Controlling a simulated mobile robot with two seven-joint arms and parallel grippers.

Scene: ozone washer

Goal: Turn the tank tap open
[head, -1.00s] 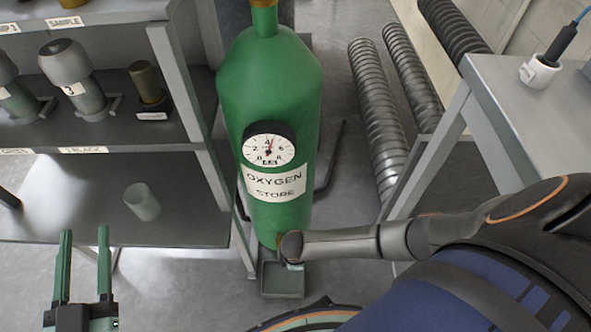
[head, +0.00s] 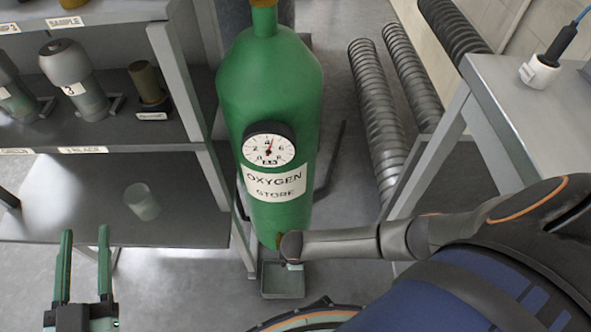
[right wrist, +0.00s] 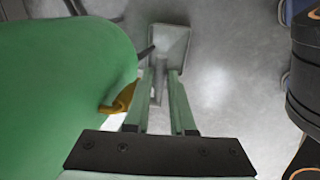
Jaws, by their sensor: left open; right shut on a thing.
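The green oxygen tank (head: 268,90) stands upright in the middle of the head view, with a round dial gauge (head: 268,149) and an "OXYGEN STORE" label (head: 275,186). Its brass tap (right wrist: 118,100) shows low on the tank's side in the right wrist view, just left of my right gripper (right wrist: 161,75). That gripper is shut on the tap; the exact contact is hard to see. In the head view my right arm hides most of the tap and gripper. My left gripper (head: 84,262) is open and empty at the lower left, away from the tank.
A small grey tray (head: 283,286) lies below the tap; it also shows in the right wrist view (right wrist: 170,40). A shelf (head: 170,225) with a clear cup (head: 141,202) stands left. A metal table (head: 535,110) and ribbed hoses (head: 378,120) are at right.

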